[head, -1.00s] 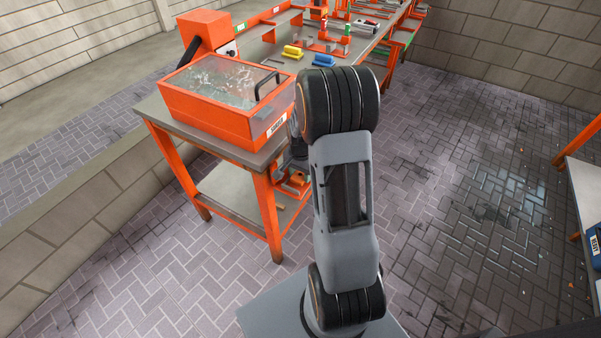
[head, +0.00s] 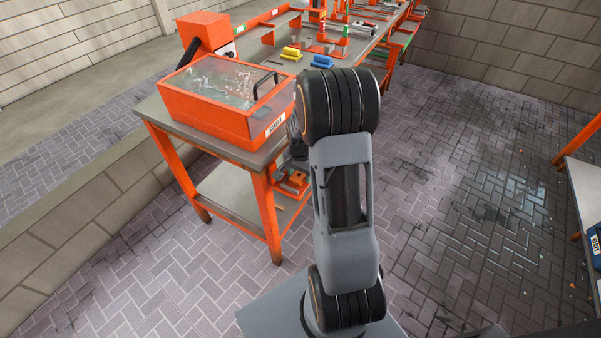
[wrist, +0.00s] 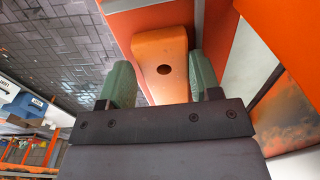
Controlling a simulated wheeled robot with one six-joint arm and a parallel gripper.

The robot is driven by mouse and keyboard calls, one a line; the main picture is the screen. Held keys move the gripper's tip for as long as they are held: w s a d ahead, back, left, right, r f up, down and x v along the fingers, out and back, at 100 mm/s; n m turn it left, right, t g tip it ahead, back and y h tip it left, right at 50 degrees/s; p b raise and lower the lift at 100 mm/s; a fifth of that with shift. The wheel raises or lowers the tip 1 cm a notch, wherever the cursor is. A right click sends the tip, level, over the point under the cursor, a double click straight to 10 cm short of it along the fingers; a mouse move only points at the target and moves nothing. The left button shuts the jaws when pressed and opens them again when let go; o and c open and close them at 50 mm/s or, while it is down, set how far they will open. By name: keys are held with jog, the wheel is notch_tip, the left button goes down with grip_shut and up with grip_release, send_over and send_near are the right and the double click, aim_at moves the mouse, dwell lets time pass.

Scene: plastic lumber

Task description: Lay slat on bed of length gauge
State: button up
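My gripper (wrist: 162,78) shows in the wrist view with its two green fingers apart, one on each side of an orange block with a dark round hole (wrist: 163,70). The right finger looks close to the block's edge. A gap shows between the left finger and the block's near end. I see nothing clearly clamped. In the head view my arm hides most of the gripper, which is low beside the orange-framed table, near a small orange part (head: 293,184). I cannot make out a slat or the length gauge's bed for certain in either view.
An orange box with a clear lid and black handle (head: 215,112) stands on the orange-framed table (head: 180,128). A lower shelf (head: 232,195) lies under it. A long bench behind holds a yellow block (head: 291,54) and a blue block (head: 321,61). Brick floor (head: 455,190) is open at right.

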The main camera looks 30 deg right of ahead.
jog(key=shift+o, duration=0.4)
jog(key=shift+s+a+f, duration=0.1)
jog(key=shift+s+f, duration=0.25)
jog(key=shift+f, duration=0.3)
jog(key=shift+w+a, duration=0.15)
jog(key=r, duration=0.2)
jog(key=w+r, duration=0.1)
jog(key=r, duration=0.1)
jog(key=shift+r+p, duration=0.1)
jog(key=shift+p, duration=0.3)
notch_tip(320, 180, up, 11)
jog(key=s+p, duration=0.1)
jog(key=shift+d, duration=0.2)
